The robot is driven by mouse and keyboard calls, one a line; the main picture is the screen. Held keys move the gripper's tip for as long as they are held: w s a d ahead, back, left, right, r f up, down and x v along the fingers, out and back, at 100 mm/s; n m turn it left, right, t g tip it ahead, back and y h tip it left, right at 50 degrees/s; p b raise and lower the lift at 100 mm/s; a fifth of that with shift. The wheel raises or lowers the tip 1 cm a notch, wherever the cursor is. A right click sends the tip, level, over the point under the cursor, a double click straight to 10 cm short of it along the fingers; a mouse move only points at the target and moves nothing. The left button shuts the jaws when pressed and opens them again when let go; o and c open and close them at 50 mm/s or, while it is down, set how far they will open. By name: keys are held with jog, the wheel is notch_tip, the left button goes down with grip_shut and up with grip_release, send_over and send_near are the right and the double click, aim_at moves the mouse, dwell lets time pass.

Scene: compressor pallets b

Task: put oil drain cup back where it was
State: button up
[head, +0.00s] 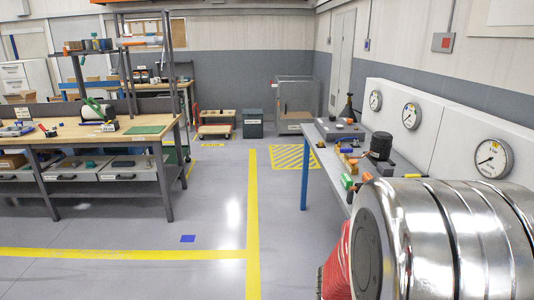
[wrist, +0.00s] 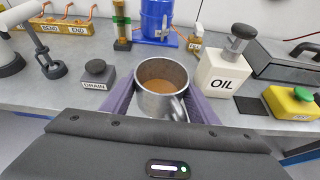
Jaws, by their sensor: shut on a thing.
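The oil drain cup (wrist: 152,103) is a metal mug with brown liquid in it and a handle toward the lower right, in the middle of the wrist view. My gripper (wrist: 161,92) is shut on it, with one purple finger on each side. The cup looks upright. I cannot tell whether its base touches the grey bench (wrist: 60,100). A dark block labelled DRAIN (wrist: 97,76) with a round knob stands to its left. A white container labelled OIL (wrist: 224,76) stands to its right. I cannot make out the cup or my gripper in the head view.
Behind the cup stand a blue canister (wrist: 159,20) and a green-banded post (wrist: 121,28). A dark square (wrist: 250,106) lies right of OIL, near a yellow box (wrist: 290,104).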

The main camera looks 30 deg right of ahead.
notch_tip(320, 180, up, 8)
jog(key=w+d+r+n+t+h, duration=0.1)
jog(key=w+n+t, duration=0.35)
jog(key=w, duration=0.65)
jog(key=w+a+f+n+t+y, duration=0.1)
jog(key=w+a+n+t, duration=0.25)
jog(key=w, duration=0.35)
jog(key=w+a+f+n+t+y, duration=0.1)
jog(key=w+a+n+t, duration=0.15)
jog(key=w+a, duration=0.4)
jog(key=w+a+f+n+t+y, duration=0.2)
jog(key=w+a+f+n, duration=0.1)
jog(key=a, duration=0.6)
jog(key=w+a+f+n+t+y, duration=0.2)
jog(key=w+a, duration=0.3)
jog(key=a, duration=0.5)
jog(key=w+a+f+n+t+y, duration=0.3)
jog(key=w+a+f+t, duration=0.1)
jog(key=a, duration=0.5)
jog(key=shift+w+a+f+n+y, duration=0.15)
jog(key=shift+w+a+n+y, duration=0.2)
jog(key=shift+w, duration=0.2)
jog(key=shift+d, duration=0.15)
